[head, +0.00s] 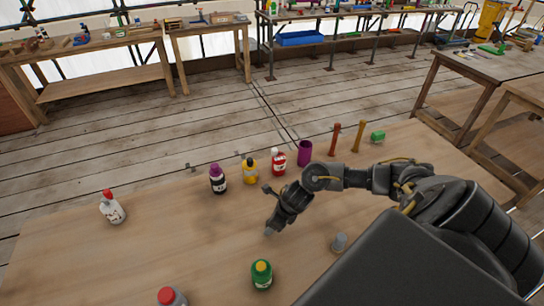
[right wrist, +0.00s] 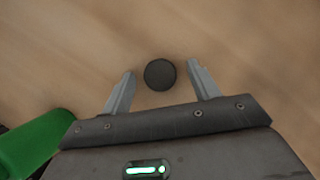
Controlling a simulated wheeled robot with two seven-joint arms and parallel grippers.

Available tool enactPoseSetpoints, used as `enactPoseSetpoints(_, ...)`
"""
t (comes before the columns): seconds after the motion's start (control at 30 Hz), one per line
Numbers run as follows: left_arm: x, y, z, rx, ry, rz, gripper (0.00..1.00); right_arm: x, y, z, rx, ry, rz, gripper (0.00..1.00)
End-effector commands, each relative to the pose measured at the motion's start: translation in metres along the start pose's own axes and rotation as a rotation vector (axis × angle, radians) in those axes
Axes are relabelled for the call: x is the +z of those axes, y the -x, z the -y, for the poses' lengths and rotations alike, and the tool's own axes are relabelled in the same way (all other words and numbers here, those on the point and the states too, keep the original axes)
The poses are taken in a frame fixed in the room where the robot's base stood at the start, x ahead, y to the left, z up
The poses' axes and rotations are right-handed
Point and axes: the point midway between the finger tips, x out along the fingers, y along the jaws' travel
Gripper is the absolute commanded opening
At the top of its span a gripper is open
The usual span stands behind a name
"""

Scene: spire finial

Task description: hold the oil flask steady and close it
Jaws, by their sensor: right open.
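My right gripper (head: 268,232) reaches down over the middle of the table. In the right wrist view its two fingers (right wrist: 161,92) are open, with a dark round cap (right wrist: 160,74) lying between their tips, apart from both. The cap is hidden in the head view. A green bottle with a yellow top (head: 262,276) stands just in front of the gripper. A green thing (right wrist: 35,143) at the lower left of the wrist view may be this bottle. I cannot tell which container is the oil flask. My left gripper is out of view.
Behind the gripper stand a purple-capped bottle (head: 217,180), a yellow bottle (head: 250,170), a red bottle (head: 277,162) and a purple cup (head: 304,153). A white bottle (head: 112,209) stands left. A grey cylinder (head: 339,243) stands right. The table's left middle is clear.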

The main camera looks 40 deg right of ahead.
Motion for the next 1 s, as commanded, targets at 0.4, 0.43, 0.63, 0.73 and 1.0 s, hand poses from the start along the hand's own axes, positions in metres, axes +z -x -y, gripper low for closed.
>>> enactPoseSetpoints(0.4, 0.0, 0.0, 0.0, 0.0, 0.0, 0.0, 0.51, 0.0, 0.0, 0.0, 0.0, 0.0, 0.0, 0.25)
enactPoseSetpoints(0.43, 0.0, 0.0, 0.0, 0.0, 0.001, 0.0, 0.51, 0.0, 0.0, 0.0, 0.0, 0.0, 0.0, 0.21)
enactPoseSetpoints(0.63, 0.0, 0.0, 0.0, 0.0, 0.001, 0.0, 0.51, 0.0, 0.0, 0.0, 0.0, 0.0, 0.0, 0.1)
enactPoseSetpoints(0.73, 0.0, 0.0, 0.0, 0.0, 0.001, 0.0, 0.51, 0.0, 0.001, 0.0, 0.0, 0.0, 0.0, 0.1)
enactPoseSetpoints(1.0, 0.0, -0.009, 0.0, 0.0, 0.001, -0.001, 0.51, 0.009, 0.017, 0.001, -0.001, 0.004, 0.005, 0.1)
